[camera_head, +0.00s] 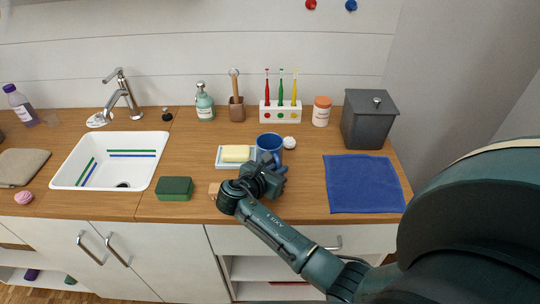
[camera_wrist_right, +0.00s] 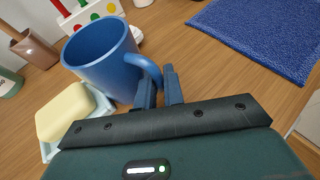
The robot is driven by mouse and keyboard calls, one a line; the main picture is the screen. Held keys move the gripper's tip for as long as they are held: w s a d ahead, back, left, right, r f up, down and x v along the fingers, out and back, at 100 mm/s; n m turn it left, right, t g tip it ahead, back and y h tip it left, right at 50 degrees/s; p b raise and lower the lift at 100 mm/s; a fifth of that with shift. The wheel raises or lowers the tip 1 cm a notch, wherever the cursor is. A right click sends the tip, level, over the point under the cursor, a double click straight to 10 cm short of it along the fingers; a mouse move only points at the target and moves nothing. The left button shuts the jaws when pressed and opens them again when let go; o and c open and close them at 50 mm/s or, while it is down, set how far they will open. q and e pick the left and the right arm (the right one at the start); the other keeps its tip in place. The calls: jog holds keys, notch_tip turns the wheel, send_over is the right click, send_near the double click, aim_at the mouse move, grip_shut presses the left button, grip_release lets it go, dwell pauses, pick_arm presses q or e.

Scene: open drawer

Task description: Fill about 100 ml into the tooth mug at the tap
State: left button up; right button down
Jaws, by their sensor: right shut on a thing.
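The blue mug (camera_head: 268,143) stands upright on the counter, just right of the soap dish. In the right wrist view the mug (camera_wrist_right: 98,58) is close, with its handle towards my gripper. My right gripper (camera_head: 272,168) is at the mug's near side; in the wrist view its fingers (camera_wrist_right: 160,88) are shut on the mug's handle. The mug's inside shows only in part, and I see no water in it. The chrome tap (camera_head: 124,92) stands behind the white sink (camera_head: 77,160) at the left. My left gripper is not in view.
A soap dish with yellow soap (camera_head: 236,153) is close left of the mug. A toothbrush holder (camera_head: 280,113) and soap dispenser (camera_head: 205,103) stand behind. A blue cloth (camera_head: 364,184) lies right.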

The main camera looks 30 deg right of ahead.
notch_tip(320, 180, up, 10)
jog(key=shift+r+p, duration=0.1)
jog(key=shift+p, duration=0.3)
dwell(0.3)
dwell(0.4)
